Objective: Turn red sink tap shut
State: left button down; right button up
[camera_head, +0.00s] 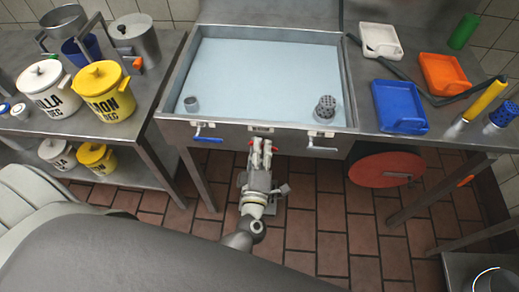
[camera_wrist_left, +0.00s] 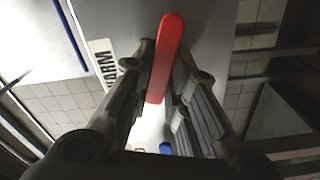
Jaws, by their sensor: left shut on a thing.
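The sink (camera_head: 348,75) has a row of taps along its front edge. The red tap lever (camera_wrist_left: 169,45) stands between the fingers of my left gripper (camera_wrist_left: 164,62) in the left wrist view. My left gripper (camera_head: 262,147) reaches up to the middle of the sink front in the head view and is shut on the lever. There the fingers hide most of the lever, and only small red bits show beside them. My right gripper is in neither view.
A blue tap lever (camera_head: 208,139) is left of my gripper and a pale lever (camera_head: 321,148) is right of it. White and yellow pots stand on the left table. Blue (camera_head: 400,107), orange and white trays lie on the right table. A red disc (camera_head: 387,169) is below.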

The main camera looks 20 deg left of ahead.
pick_arm(q)
jog(key=shift+r+n, duration=0.2)
jog(key=shift+n, duration=0.75)
jog(key=shift+r+n, duration=0.15)
jog(key=shift+n, duration=0.8)
jog(key=c, duration=1.4)
grip_release()
jog(key=shift+s, duration=0.1)
jog(key=v, duration=1.2)
jog(key=shift+r, duration=0.1)
